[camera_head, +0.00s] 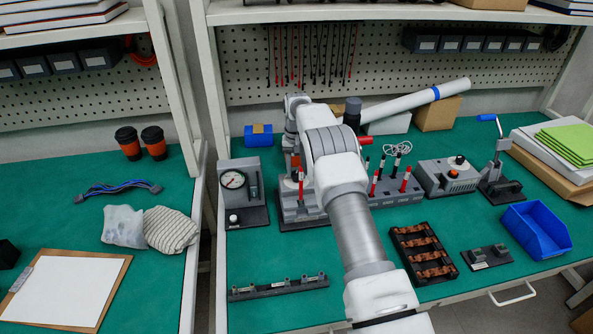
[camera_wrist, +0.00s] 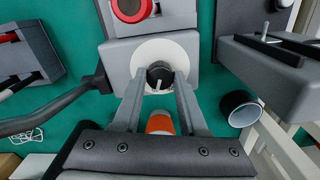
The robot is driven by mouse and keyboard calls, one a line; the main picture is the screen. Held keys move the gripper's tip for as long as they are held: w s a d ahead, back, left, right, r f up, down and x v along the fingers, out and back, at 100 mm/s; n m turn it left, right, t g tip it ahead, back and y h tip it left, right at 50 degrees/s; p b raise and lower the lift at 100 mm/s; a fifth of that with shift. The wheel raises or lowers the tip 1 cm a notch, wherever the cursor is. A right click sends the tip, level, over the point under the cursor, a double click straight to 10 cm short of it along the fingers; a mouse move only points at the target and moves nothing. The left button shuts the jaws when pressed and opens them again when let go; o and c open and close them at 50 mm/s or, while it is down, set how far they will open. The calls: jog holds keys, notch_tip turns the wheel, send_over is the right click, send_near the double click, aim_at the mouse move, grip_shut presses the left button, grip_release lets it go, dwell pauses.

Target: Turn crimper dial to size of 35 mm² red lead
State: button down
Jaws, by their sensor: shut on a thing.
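In the wrist view my gripper (camera_wrist: 160,78) is shut on the black crimper dial (camera_wrist: 160,72), one finger on each side. The dial has a white pointer mark and sits on a round white plate (camera_wrist: 150,50) on a grey body (camera_wrist: 119,60). Any scale marks are too small to read. An orange part (camera_wrist: 160,124) shows between the fingers.
A gauge stand (camera_head: 233,181) is left of the rack. A grey box with an orange knob (camera_head: 453,173), a press (camera_head: 497,170) and a blue bin (camera_head: 537,230) are to the right. A black tray of copper parts (camera_head: 424,253) lies in front.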

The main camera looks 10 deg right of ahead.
jog(key=shift+c, duration=2.2)
grip_release()
jog(key=shift+r, duration=0.1)
notch_tip(320, 180, up, 17)
jog(key=p, duration=0.3)
jog(key=shift+r, duration=0.2)
notch_tip(320, 180, up, 12)
jog(key=t, duration=0.1)
send_over(297, 173)
jog(key=s, duration=0.5)
jog(key=s+r+n+t, duration=0.1)
jog(key=s+r+t, duration=0.1)
jog(key=s+r, duration=0.8)
jog(key=s+f+t, duration=0.1)
jog(key=s, duration=1.6)
jog(key=s+f, duration=0.4)
jog(key=s, duration=0.2)
jog(key=s+f+n+t, duration=0.1)
jog(key=s+f, duration=0.2)
jog(key=s, duration=0.4)
jog(key=shift+s+f+n+t, duration=0.3)
jog(key=shift+f, duration=0.05)
